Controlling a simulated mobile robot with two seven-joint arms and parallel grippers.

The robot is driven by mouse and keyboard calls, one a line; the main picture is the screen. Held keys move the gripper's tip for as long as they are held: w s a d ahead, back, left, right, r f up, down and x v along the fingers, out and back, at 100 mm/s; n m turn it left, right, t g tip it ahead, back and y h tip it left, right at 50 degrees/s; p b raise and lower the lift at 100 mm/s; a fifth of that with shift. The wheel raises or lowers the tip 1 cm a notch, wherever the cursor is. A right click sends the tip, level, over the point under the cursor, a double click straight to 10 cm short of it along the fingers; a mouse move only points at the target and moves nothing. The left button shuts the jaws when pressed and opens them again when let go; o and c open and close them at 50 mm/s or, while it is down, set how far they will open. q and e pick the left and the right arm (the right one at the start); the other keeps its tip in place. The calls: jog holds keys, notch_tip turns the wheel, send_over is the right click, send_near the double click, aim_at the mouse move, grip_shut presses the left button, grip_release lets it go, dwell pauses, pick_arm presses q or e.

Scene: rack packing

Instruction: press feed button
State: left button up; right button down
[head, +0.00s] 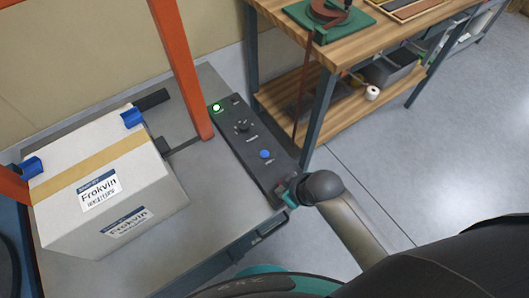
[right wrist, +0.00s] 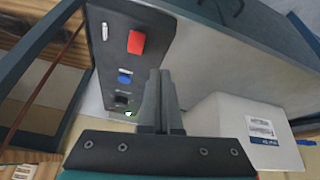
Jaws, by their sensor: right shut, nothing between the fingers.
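A dark control panel (head: 250,148) lies along the machine's right edge, with a lit green button (head: 216,107), a black knob (head: 242,126) and a blue button (head: 265,154). Its labels are too small to read. My right gripper (head: 287,189) is shut and empty at the panel's near end, nearer to me than the blue button. In the right wrist view, my shut fingers (right wrist: 160,78) show beside the panel, with a red button (right wrist: 137,42), the blue button (right wrist: 125,77) and the green light (right wrist: 128,114). The red button is hidden in the head view. I cannot tell whether the fingers touch anything. My left gripper is out of view.
A taped white carton (head: 75,228) labelled Frokvin sits on the grey machine bed (head: 214,220), under an orange frame (head: 182,70) with blue parts. A wooden workbench (head: 380,35) with a lower shelf stands right of the panel. Open floor (head: 430,140) lies further right.

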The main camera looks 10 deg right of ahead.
notch_tip(320, 180, up, 4)
jog(key=w+a+n+y, duration=0.1)
jog(key=w+a+n, duration=0.1)
jog(key=w, duration=0.1)
jog(key=w+d+n+t+y, duration=0.1)
jog(key=w+n, duration=0.5)
jog(key=w, duration=0.7)
jog(key=shift+d+f+n+t+y, duration=0.2)
jog(key=shift+d+n+t+y, duration=0.15)
jog(key=shift+t, duration=0.55)
jog(key=shift+f, duration=0.15)
